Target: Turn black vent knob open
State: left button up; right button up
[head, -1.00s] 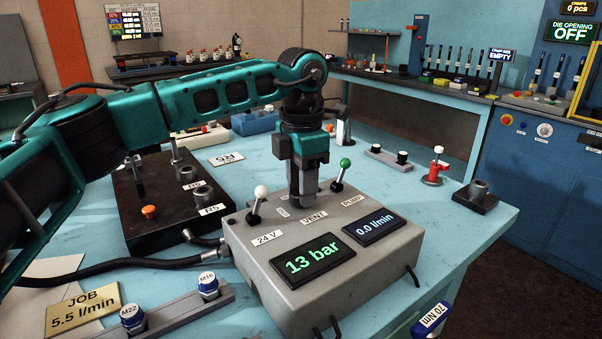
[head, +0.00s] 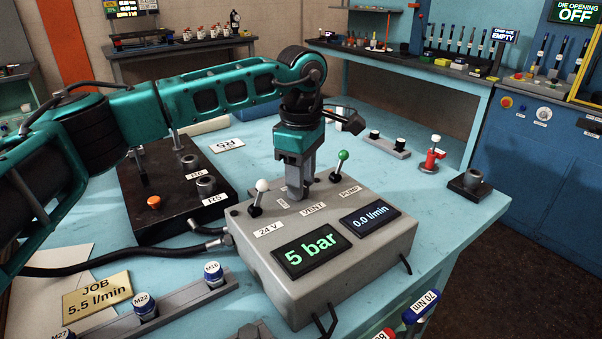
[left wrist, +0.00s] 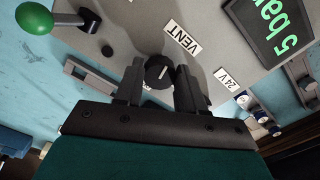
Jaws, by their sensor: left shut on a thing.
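The black vent knob (left wrist: 159,73) shows in the left wrist view between the fingers of my left gripper (left wrist: 160,88), beside the VENT label (left wrist: 182,40). It has a pale pointer line. In the head view my left gripper (head: 297,196) points straight down at the grey control box (head: 345,258) and hides the knob. It is shut on the knob. The pressure display (head: 311,249) on the box reads 5 bar, and the flow display (head: 370,220) reads 0.0 l/min. My right gripper is not in view.
A white-tipped lever (head: 259,196) and a green-tipped lever (head: 340,165) stand on either side of my left gripper. A black block (head: 150,225) with fittings lies to the left. Blue caps on a rail and a JOB plate (head: 97,296) are at front left.

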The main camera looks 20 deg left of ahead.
pick_arm(q)
jog(key=shift+m, duration=1.3)
jog(key=o, duration=1.1)
jog(key=shift+c, duration=0.2)
jog(key=shift+r, duration=0.15)
notch_tip(320, 180, up, 13)
jog(key=shift+p, duration=0.35)
jog(key=shift+s+f, duration=0.15)
jog(key=shift+f, duration=0.05)
